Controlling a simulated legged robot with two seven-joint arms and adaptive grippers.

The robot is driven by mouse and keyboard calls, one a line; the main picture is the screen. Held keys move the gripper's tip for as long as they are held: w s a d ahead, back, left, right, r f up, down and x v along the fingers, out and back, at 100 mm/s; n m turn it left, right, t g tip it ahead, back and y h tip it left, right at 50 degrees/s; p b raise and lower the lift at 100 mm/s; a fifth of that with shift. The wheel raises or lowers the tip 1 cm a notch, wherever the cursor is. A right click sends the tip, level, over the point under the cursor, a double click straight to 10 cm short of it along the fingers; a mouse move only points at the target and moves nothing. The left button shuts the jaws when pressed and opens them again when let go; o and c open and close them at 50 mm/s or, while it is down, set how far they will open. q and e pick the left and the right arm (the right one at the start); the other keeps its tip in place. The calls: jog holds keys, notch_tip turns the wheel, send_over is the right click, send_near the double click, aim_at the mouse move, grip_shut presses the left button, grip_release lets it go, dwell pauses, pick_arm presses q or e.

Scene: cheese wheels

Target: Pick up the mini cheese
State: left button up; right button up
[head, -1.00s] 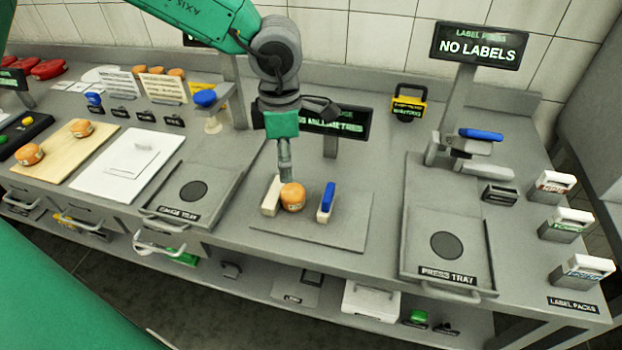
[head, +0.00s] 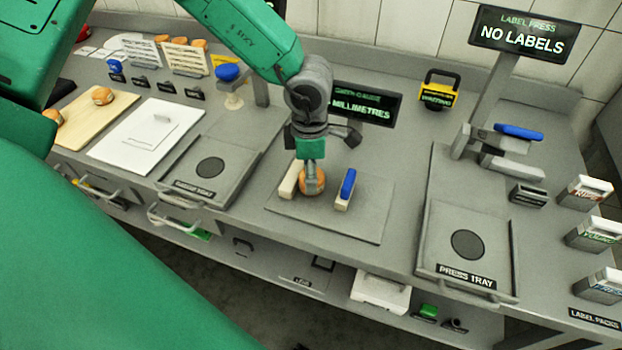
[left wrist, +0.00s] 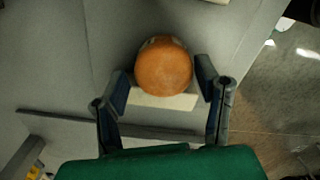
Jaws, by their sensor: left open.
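A small orange cheese (head: 308,189) sits on a grey plate (head: 350,225), between a cream block (head: 290,180) and a blue-topped block (head: 346,188). My left gripper (head: 312,173) points down right over this cheese and hides part of it. In the left wrist view the cheese (left wrist: 163,66) lies between and slightly beyond the fingertips of the open left gripper (left wrist: 162,83). Whether a finger touches the cheese cannot be told. My right gripper is not in view.
A millimetres sign (head: 362,103) stands close behind the gripper. A tray with a dark disc (head: 208,190) lies left, the press tray (head: 466,268) right. More cheeses (head: 102,96) sit on a wooden board (head: 92,122). Label packs (head: 596,236) line the right edge.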

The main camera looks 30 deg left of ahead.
pick_arm(q)
jog(key=f, duration=0.2)
jog(key=shift+s+a+f, duration=0.15)
jog(key=shift+s+f, duration=0.05)
jog(key=shift+f, duration=0.1)
jog(key=shift+d+f, duration=0.2)
jog(key=shift+w+d, duration=0.2)
jog(key=shift+d, duration=0.3)
jog(key=shift+d+r, duration=0.15)
jog(key=shift+d, duration=0.05)
jog(key=shift+c, duration=1.4)
jog(key=c, duration=0.3)
jog(key=shift+a, duration=0.65)
jog(key=shift+c, duration=1.3)
jog(key=shift+d, duration=0.1)
jog(key=shift+c, duration=0.8)
jog(key=shift+d, duration=0.25)
